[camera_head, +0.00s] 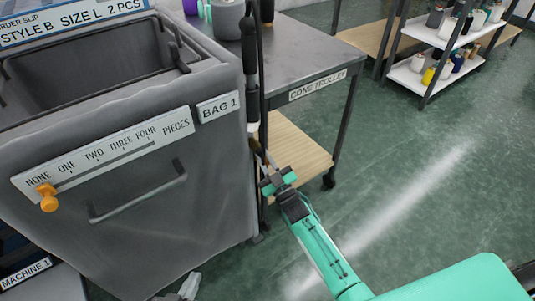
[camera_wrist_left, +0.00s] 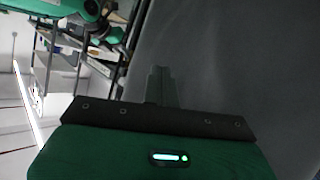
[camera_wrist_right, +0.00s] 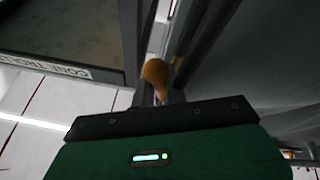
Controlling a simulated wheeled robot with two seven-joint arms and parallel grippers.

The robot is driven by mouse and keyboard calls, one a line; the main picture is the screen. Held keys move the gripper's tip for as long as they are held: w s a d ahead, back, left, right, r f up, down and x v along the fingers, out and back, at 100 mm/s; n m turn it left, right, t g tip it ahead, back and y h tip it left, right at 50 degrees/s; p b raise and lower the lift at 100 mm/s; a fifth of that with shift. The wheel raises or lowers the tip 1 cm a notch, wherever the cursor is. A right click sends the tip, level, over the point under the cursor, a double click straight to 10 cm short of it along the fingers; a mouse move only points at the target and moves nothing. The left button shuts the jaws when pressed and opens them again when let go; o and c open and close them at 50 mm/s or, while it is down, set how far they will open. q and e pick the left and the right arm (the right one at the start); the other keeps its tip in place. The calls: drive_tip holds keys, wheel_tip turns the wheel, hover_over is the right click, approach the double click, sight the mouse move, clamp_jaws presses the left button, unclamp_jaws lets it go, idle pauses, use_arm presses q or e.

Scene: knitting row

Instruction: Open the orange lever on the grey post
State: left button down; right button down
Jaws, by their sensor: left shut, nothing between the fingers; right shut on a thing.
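My right gripper (camera_head: 266,167) is at the lower part of the upright grey post (camera_head: 262,75) beside the bin. In the right wrist view, the rounded orange lever end (camera_wrist_right: 155,72) is at its fingertips (camera_wrist_right: 160,92). The gripper is shut on the lever. In the head view the fingers mostly hide the lever; only a small brownish-orange piece shows above them. My left gripper (camera_wrist_left: 160,80) is shut and empty, near a dark grey surface in the left wrist view. In the head view, a grey part at the bottom edge may be its tip; I cannot tell surely.
The grey bin marked BAG 1 (camera_head: 219,107) stands left of the post. Its count scale (camera_head: 110,155) has an orange slider knob (camera_head: 47,197) at NONE. The cone trolley (camera_head: 300,60) is close on the right. Open floor (camera_head: 430,180) lies farther right.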

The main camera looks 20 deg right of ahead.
drive_tip(key=m+h, duration=0.1)
drive_tip(key=m+h+p, duration=0.1)
drive_tip(key=m, duration=0.1)
drive_tip(key=shift+s+a+m, duration=0.2)
drive_tip(key=shift+a+m, duration=0.1)
drive_tip(key=shift+a, duration=0.1)
use_arm(q)
drive_tip(key=shift+s+a+f+g+y+p, duration=0.15)
drive_tip(key=shift+a+g+y, duration=0.25)
drive_tip(key=shift+a, duration=0.25)
drive_tip(key=shift+s+a+f+g+y+p, duration=0.15)
drive_tip(key=shift+a+g+y, duration=0.1)
drive_tip(key=shift+a+g, duration=0.4)
drive_tip(key=shift+s+a+g+y+p, duration=0.15)
drive_tip(key=shift+a+g+y, duration=0.2)
drive_tip(key=shift+a, duration=0.35)
use_arm(e)
drive_tip(key=shift+s+a+f+m+h, duration=0.15)
drive_tip(key=shift+m+h, duration=0.25)
drive_tip(key=shift+m, duration=0.2)
drive_tip(key=shift+w+a+m+h, duration=0.15)
drive_tip(key=shift+m+h, duration=0.25)
drive_tip(key=shift+m, duration=0.2)
drive_tip(key=shift+s, duration=0.1)
drive_tip(key=c, duration=1.4)
unclamp_jaws()
